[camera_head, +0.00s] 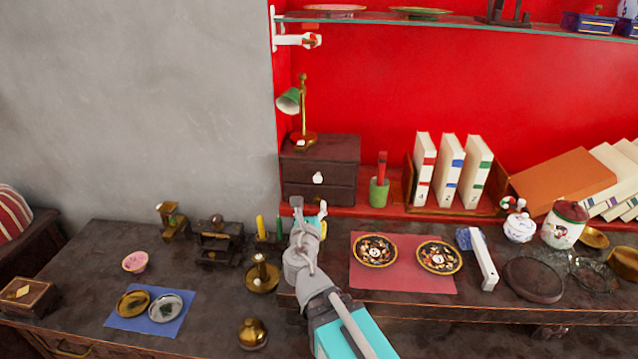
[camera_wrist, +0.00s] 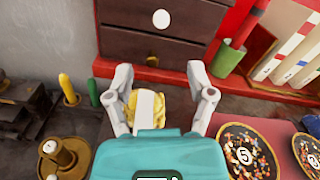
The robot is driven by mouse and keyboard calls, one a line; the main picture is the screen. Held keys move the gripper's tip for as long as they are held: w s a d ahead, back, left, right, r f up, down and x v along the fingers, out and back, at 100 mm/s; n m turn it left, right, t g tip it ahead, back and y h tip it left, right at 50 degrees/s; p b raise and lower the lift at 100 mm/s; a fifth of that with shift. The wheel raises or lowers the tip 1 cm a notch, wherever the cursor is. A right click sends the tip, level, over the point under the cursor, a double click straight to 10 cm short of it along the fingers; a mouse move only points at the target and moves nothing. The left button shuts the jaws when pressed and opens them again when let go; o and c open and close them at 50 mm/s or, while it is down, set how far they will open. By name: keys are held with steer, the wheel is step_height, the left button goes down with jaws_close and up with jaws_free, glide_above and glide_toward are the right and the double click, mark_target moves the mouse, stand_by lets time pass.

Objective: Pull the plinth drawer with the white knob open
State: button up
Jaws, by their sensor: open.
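The plinth (camera_head: 345,150) is a dark wooden box with two drawers, standing on the red ledge by the wall. Its upper drawer has a white knob (camera_head: 318,178), which also shows near the top of the wrist view (camera_wrist: 161,19). The lower drawer has a small brass knob (camera_wrist: 152,58). Both drawers look shut. My gripper (camera_head: 309,208) is in front of and below the plinth. In the wrist view its fingers (camera_wrist: 158,70) are spread apart, short of the drawer fronts, and hold nothing. The white knob is beyond them.
A green lamp (camera_head: 290,101) stands on the plinth. A green cup (camera_head: 379,194) stands to its right, beside books. Candles (camera_head: 261,227) stand left of my gripper, and patterned plates (camera_head: 375,250) lie right. A yellow item with a white patch (camera_wrist: 148,108) shows below my fingers.

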mark_target(317, 180)
steer(key=shift+w, duration=0.15)
steer(key=w, duration=1.3)
steer(key=shift+w+d, duration=0.3)
jaws_close()
stand_by(0.3)
